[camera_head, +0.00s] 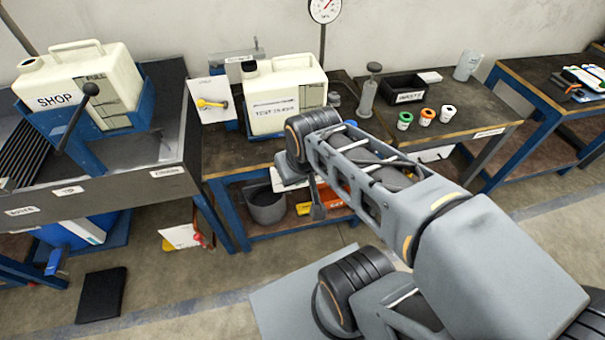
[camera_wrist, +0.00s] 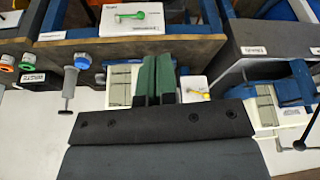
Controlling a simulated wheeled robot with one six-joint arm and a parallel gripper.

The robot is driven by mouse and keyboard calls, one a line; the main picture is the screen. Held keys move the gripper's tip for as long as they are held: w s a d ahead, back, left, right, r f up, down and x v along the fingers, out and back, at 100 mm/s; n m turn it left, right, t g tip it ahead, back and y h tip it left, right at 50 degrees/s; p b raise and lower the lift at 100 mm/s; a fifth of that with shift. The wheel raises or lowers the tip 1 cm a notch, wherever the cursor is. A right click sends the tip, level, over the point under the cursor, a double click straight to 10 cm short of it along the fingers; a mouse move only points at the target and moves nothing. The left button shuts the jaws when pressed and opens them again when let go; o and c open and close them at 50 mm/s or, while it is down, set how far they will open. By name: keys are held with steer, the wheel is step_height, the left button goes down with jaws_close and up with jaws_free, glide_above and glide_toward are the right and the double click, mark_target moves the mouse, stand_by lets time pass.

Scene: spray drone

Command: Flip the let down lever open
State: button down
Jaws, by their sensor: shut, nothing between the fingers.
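A yellow lever (camera_head: 211,104) sits on an upright white panel (camera_head: 222,88), left of the cream test tank (camera_head: 285,100) on the middle bench. In the wrist view, the yellow lever (camera_wrist: 198,94) shows just right of the fingers, partly hidden behind my gripper. A green lever (camera_wrist: 148,14) on a white plate (camera_wrist: 120,20) shows at the top of that view; I cannot read the labels to tell which is the let down lever. My gripper (camera_wrist: 156,66) is shut and empty, apart from both levers. My arm hides part of the bench front in the head view.
A cream shop tank (camera_head: 85,80) with a black-knobbed handle (camera_head: 90,90) stands on the left bench. A grey bucket (camera_head: 267,205) sits on the lower shelf.

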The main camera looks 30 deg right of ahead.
steer(key=w+d+f+m+b, duration=0.1)
steer(key=w+d+f+b, duration=0.4)
steer(key=w+f, duration=0.4)
steer(key=w+d+f+m+g+b, duration=0.1)
steer(key=w+d+f+b, duration=0.4)
steer(key=w+f, duration=0.4)
steer(key=shift+w+d+f+g, duration=0.15)
steer(key=shift+w+d+g, duration=0.2)
steer(key=shift+w, duration=0.25)
steer(key=shift+f, duration=0.1)
steer(key=w+f, duration=0.1)
steer(key=f, duration=0.8)
steer(key=w+f+b, duration=0.1)
steer(key=f, duration=0.3)
steer(key=shift+w+d+f, duration=0.25)
steer(key=shift+w+f, duration=0.05)
steer(key=shift+w, duration=0.05)
steer(key=shift+a+f+b, duration=0.15)
steer(key=shift+f+b, duration=0.45)
steer(key=shift+a+f+b, duration=0.15)
steer(key=shift+f+b, duration=0.45)
